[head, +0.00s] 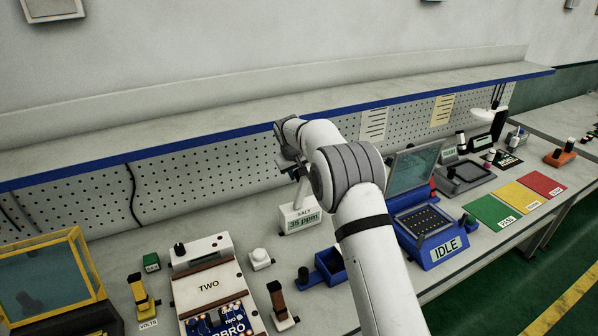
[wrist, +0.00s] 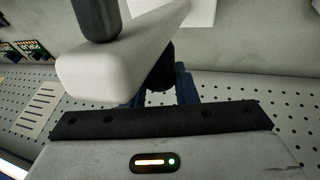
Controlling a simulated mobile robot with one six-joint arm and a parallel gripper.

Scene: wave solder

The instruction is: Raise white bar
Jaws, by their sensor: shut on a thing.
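A white bar (wrist: 115,65) with a dark round post on its upper side shows large at upper left in the wrist view, right in front of my gripper (wrist: 165,78). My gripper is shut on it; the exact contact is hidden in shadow. In the head view my gripper (head: 291,166) is small and partly covered by my arm. A narrow white piece (head: 302,188) shows just below it, above a white box marked 35 ppm (head: 300,217). I cannot tell whether that piece and the box touch.
A fixture marked TWO (head: 208,284) with its own white crosspiece (head: 203,250) stands at lower left. A blue open bin (head: 329,268) and a blue unit reading IDLE (head: 443,249) stand nearer right. The pegboard (head: 225,160) and the shelf edge (head: 210,137) are close behind.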

